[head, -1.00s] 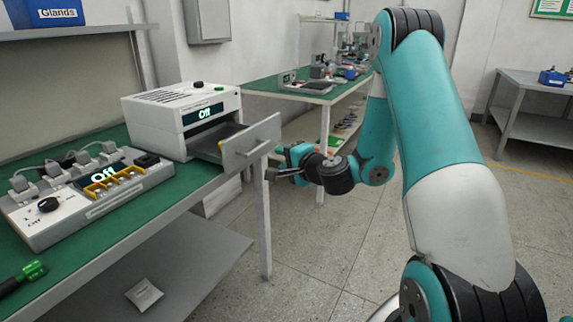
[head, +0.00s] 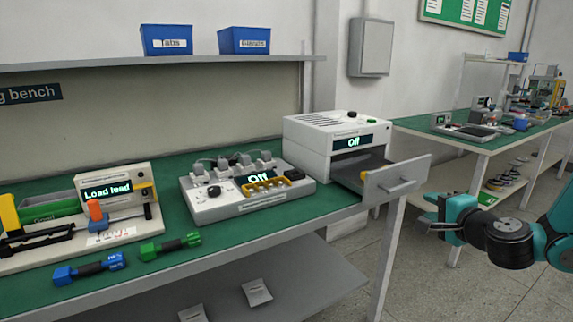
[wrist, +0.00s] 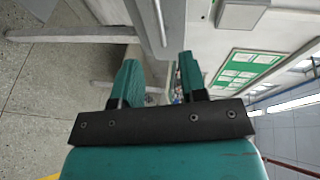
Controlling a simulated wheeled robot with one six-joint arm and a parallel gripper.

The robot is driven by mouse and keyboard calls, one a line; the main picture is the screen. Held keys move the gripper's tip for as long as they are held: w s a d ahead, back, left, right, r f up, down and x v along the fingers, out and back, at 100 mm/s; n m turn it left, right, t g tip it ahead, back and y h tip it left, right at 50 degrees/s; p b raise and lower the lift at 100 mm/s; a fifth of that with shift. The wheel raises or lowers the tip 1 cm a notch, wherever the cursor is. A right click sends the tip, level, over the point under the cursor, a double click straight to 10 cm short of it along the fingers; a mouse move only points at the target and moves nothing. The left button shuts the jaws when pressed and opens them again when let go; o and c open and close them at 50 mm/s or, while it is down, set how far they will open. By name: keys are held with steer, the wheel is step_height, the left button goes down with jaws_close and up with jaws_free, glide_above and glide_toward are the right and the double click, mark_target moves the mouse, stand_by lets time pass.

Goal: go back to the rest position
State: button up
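My gripper (head: 430,222) is at the right of the head view, in the air just right of and below the open drawer's front (head: 398,180). It looks apart from the drawer handle. In the wrist view my gripper (wrist: 158,78) shows its two teal fingers spread, with nothing held between them. The arm reaches in from the right edge of the head view, and most of it is out of frame. The drawer is pulled out of a white box-shaped unit (head: 330,150) whose display reads "Off".
The green-topped bench (head: 215,265) holds a white multi-socket unit (head: 240,200) showing "Off", a "Load lead" tester (head: 130,195), a blue tool (head: 90,268) and a green tool (head: 170,247). A second bench (head: 480,140) stands behind. Open floor (head: 450,290) lies below my gripper.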

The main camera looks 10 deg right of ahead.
steer(key=s+a+r+n+g+y, duration=0.2)
steer(key=s+a+n+g+y, duration=0.2)
steer(key=a+n, duration=0.5)
steer(key=s+a+r+n+g+y, duration=0.3)
steer(key=s+a+n+g+y, duration=0.15)
steer(key=a, duration=0.85)
steer(key=s+a+n+g+h, duration=0.2)
steer(key=s+a+n+g, duration=0.25)
steer(key=s, duration=0.45)
steer(key=s+d+r+n+g+h, duration=0.1)
steer(key=s+n+h, duration=0.15)
steer(key=s, duration=0.35)
steer(key=s+d+r+n+g+h, duration=0.1)
steer(key=s+n+g, duration=0.15)
steer(key=s, duration=0.35)
step_height(320, 180, up, 13)
steer(key=p, duration=1.4)
steer(key=shift+w+t, duration=0.25)
steer(key=shift+t, duration=0.1)
steer(key=shift+a, duration=0.1)
